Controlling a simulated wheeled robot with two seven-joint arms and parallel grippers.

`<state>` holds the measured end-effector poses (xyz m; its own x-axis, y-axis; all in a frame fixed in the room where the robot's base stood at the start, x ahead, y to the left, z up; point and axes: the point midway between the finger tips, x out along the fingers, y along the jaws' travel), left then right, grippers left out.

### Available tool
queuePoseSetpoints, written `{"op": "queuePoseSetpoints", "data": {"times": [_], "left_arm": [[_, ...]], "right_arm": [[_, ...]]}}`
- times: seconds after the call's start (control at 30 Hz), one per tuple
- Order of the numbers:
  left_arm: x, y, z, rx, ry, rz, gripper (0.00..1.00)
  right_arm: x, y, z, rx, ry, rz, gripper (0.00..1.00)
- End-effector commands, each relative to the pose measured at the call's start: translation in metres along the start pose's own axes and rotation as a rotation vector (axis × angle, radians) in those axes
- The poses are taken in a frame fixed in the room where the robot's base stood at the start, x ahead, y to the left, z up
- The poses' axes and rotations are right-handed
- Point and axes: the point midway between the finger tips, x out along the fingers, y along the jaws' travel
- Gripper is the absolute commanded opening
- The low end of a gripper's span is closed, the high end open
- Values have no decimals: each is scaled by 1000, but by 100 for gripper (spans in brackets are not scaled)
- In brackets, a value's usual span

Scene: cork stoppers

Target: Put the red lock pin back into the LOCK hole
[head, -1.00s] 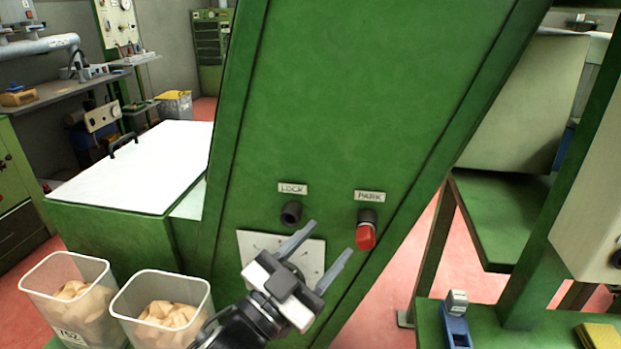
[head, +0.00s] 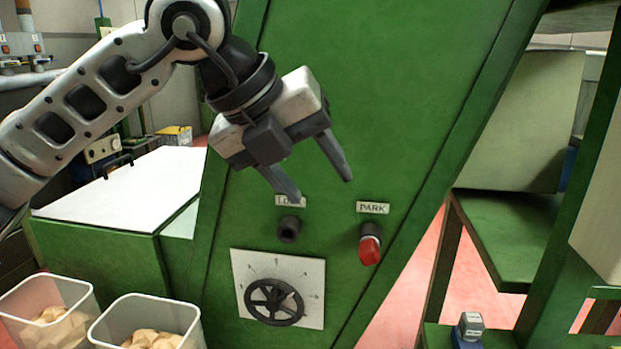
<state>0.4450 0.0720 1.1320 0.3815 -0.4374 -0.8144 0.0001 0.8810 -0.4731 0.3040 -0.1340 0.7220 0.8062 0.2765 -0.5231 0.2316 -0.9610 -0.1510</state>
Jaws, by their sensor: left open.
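The red lock pin (head: 370,250) sits in the black socket under the PARK label (head: 373,208) on the green machine panel. The LOCK hole (head: 288,229) is a dark round socket to its left and looks empty. The LOCK label (head: 290,201) above it is partly covered by a fingertip of my left gripper. My left gripper (head: 322,188) is open and empty, its fingers pointing down and right, above the LOCK hole and up-left of the red pin. It appears apart from the pin. My right gripper is not in view.
A white dial plate with a black handwheel (head: 274,301) is below the LOCK hole. Two clear bins (head: 150,309) of cork pieces stand at lower left. A green bench (head: 495,240) is at right. The panel right of my gripper is clear.

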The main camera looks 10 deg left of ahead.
Motion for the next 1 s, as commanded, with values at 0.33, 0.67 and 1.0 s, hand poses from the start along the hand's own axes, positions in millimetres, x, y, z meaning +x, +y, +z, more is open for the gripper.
{"op": "queuePoseSetpoints", "data": {"times": [0.33, 0.67, 1.0], "left_arm": [[52, 0, 0, -1, 1, 5, 51], [116, 0, 0, 0, 2, 4, 51], [154, 0, 0, 2, 0, 1, 51]], "right_arm": [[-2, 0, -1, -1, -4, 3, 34], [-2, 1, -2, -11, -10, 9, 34], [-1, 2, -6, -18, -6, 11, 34]]}}
